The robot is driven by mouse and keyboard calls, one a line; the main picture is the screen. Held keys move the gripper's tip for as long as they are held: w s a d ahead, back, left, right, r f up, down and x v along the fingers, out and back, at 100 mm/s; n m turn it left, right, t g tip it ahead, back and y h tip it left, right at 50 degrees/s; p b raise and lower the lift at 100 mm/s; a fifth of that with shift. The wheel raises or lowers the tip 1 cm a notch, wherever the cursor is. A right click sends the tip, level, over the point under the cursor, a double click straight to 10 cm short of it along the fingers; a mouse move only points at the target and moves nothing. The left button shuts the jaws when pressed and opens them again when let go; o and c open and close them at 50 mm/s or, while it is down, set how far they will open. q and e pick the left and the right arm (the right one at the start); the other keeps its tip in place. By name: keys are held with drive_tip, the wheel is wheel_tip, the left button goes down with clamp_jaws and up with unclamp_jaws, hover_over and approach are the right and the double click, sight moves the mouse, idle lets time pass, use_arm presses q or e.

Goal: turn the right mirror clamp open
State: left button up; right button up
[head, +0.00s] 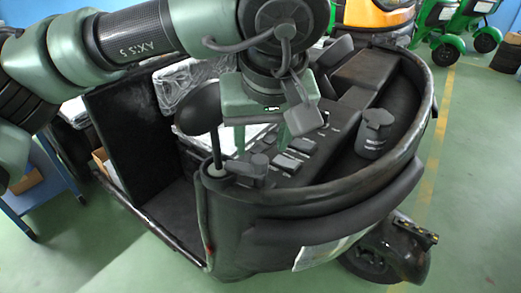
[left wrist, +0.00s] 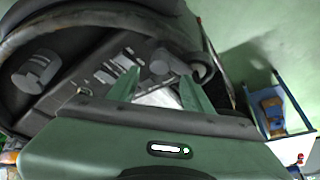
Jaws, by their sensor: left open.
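The black rickshaw front has an oval mirror (head: 197,109) on a thin stem at its left rim. At the stem's foot is a dark clamp (head: 250,166) with a short lever-like knob, which seems to be the right mirror clamp. It also shows in the left wrist view (left wrist: 168,61), just beyond and between my fingertips. My left gripper (head: 271,137) is open and points down above the dashboard near the clamp. Its green fingers (left wrist: 158,78) look empty. I cannot tell whether they touch the clamp. My right gripper is not in view.
A dark round knob (head: 374,130) stands on the dashboard's right side. Small switches (head: 290,158) line the dashboard. A curved black rim (head: 330,205) runs around the front. A blue cart (head: 40,190) stands at left.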

sight(260, 159)
use_arm(q)
drive_tip(key=x, duration=0.5)
drive_tip(key=shift+f, duration=0.1)
clamp_jaws()
